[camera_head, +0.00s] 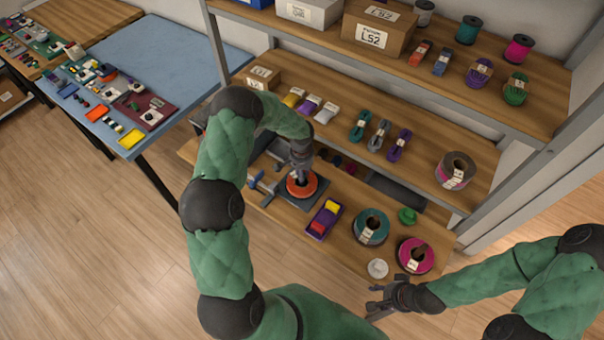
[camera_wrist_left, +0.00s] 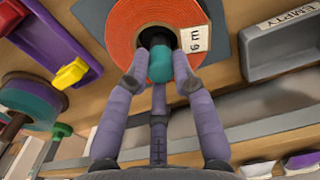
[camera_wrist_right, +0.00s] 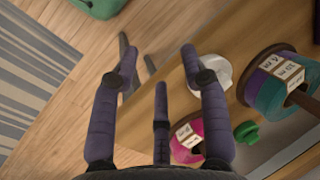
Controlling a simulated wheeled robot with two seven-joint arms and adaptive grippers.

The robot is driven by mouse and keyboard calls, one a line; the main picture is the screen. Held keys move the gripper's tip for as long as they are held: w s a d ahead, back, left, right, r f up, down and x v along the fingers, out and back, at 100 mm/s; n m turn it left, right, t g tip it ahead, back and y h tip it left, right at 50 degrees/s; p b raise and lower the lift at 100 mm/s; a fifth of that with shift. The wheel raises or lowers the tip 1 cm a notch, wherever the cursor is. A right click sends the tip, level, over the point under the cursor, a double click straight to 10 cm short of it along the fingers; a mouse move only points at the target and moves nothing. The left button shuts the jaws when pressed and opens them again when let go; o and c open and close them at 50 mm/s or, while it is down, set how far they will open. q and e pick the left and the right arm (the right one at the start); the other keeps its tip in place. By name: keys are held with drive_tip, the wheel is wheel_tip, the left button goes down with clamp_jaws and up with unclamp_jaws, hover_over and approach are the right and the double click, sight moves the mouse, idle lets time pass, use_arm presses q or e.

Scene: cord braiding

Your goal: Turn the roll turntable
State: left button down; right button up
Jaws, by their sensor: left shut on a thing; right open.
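An orange roll (camera_head: 301,185) with a white label lies flat on a dark grey square base (camera_head: 318,196), the turntable, on the lowest wooden shelf. The left wrist view shows the roll (camera_wrist_left: 110,30) close up, with a dark hole and a teal knob (camera_wrist_left: 160,64) standing at its centre. My left gripper (camera_head: 299,170) is over the roll from above, its fingers (camera_wrist_left: 160,82) shut on the teal knob. My right gripper (camera_head: 375,299) is open and empty in front of the shelf's near right edge; its fingers (camera_wrist_right: 158,62) are spread, with nothing between them.
Right of the turntable lie a purple tray (camera_head: 323,219) with yellow and red pieces, a teal roll (camera_head: 371,227), a magenta roll (camera_head: 416,255), a green spool (camera_head: 407,215) and a white disc (camera_head: 378,268). A grey EMPTY bin (camera_wrist_left: 280,45) lies beside the turntable. Shelves overhang behind.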

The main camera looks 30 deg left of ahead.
use_arm(q)
drive_tip(key=shift+s+f+m+b, duration=0.1)
drive_tip(key=shift+s+m+b, duration=0.1)
drive_tip(key=shift+m, duration=0.55)
drive_tip(key=shift+s+f+m+b, duration=0.1)
drive_tip(key=shift+m+b, duration=0.1)
drive_tip(key=shift+m, duration=1.95)
drive_tip(key=shift+m+b, duration=0.4)
drive_tip(key=shift+m, duration=2.7)
drive_tip(key=shift+w+m, duration=0.1)
drive_tip(key=shift+m, duration=1.5)
drive_tip(key=shift+w+a+r+m+p, duration=0.1)
drive_tip(key=shift+m+p, duration=0.25)
drive_tip(key=shift+m, duration=1.35)
drive_tip(key=shift+m+p, duration=0.35)
drive_tip(key=shift+m, duration=1.55)
drive_tip(key=shift+w+r+m, duration=0.1)
drive_tip(key=shift+w+m, duration=0.05)
drive_tip(key=shift+m, duration=1.05)
drive_tip(key=shift+m+p, duration=0.3)
drive_tip(key=shift+m, duration=0.1)
